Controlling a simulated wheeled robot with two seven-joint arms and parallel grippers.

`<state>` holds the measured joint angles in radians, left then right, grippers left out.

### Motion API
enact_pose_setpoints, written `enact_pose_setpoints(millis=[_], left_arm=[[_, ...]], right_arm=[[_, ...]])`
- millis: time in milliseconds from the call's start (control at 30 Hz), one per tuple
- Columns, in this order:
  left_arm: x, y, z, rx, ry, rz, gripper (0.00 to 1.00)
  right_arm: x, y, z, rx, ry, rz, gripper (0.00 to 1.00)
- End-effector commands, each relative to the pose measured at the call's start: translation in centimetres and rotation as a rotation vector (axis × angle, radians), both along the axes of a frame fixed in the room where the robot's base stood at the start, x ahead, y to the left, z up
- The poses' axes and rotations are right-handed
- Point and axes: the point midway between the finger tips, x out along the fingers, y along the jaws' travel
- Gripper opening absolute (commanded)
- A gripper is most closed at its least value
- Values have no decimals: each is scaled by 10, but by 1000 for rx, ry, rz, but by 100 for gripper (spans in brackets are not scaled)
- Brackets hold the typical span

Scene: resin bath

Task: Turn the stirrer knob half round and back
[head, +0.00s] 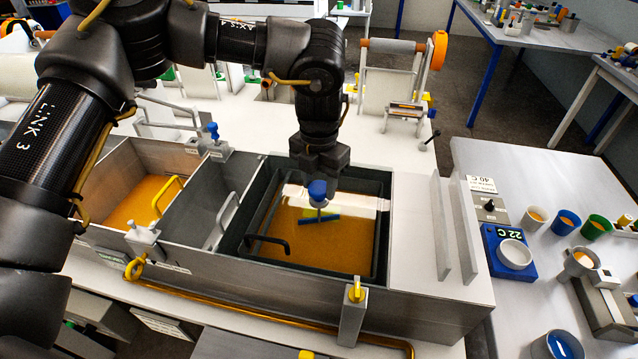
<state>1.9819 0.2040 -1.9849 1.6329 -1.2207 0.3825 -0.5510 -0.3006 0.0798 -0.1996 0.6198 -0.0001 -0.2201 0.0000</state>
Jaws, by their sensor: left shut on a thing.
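The stirrer's blue knob (317,188) stands over the dark-rimmed bath of amber resin (330,245) in the middle of the head view. Below it a short stem leads to a blue paddle bar (320,218) lying across the resin surface. My left gripper (318,177) points down from above and is shut on the blue knob. Its fingers hide the knob's upper part. My right gripper is not in view.
A second amber bath (135,200) with a yellow handle lies at the left. Upright pale plates (455,225) stand right of the resin bath. A side table holds a blue 22 C device (508,250) and several cups. A roller stand (400,75) is behind.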

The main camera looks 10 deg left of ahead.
Motion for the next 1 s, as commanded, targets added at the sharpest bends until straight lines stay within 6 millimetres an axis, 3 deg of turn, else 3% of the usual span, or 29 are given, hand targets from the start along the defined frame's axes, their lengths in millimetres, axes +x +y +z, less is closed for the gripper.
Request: enact_pose_setpoints(millis=[467,1000], left_arm=[[1,0,0,-1,-1,455,20],[1,0,2,-1,-1,968,20]], right_arm=[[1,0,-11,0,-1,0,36],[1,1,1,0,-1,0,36]])
